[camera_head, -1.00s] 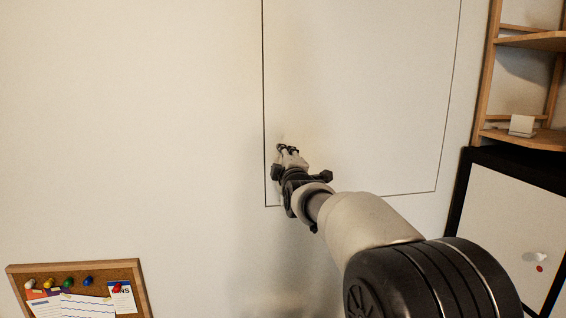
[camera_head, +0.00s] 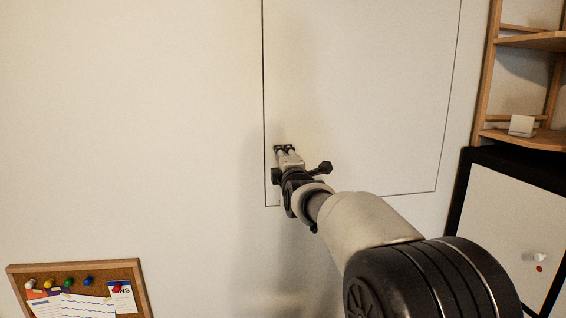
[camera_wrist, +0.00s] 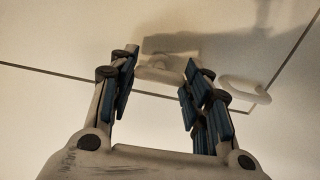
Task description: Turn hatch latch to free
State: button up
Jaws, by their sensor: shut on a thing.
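The hatch (camera_head: 370,90) is a pale panel flush in the wall, outlined by a thin dark line. My gripper (camera_head: 284,149) is at its lower left corner in the head view, where the fingers hide the latch. In the wrist view, my gripper (camera_wrist: 158,72) has its two blue-padded fingers on either side of a small off-white piece, which looks like the hatch latch (camera_wrist: 160,75). The fingers are shut on it. Its exact angle is hard to tell.
A pale oval ring-like piece (camera_wrist: 246,90) is on the surface beside the right finger. A cork board (camera_head: 75,272) with papers and pins is at lower left. A wooden shelf (camera_head: 535,40) and a black-framed white board (camera_head: 520,225) are at right.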

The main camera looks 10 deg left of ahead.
jog(key=o, duration=1.1)
jog(key=shift+c, duration=0.2)
jog(key=v, duration=1.2)
jog(key=s+d+f+m+g+h+b, duration=0.1)
jog(key=s+d+f+m+g, duration=0.3)
jog(key=s, duration=1)
jog(key=s+d+f+m+g+h, duration=0.2)
jog(key=s+d+f+m+g, duration=0.2)
jog(key=s+d+f+m, duration=0.4)
jog(key=s+d+f+m+g+h+b, duration=0.1)
jog(key=s+d+f+m+g, duration=0.3)
jog(key=s, duration=1.6)
jog(key=d+f+m+h, duration=0.1)
jog(key=d+f+m, duration=0.2)
jog(key=f+m, duration=0.2)
notch_tip(320, 180, down, 3)
jog(key=shift+s+r+g+b, duration=0.2)
jog(key=shift+s+g+b, duration=0.1)
jog(key=shift+g+b, duration=0.1)
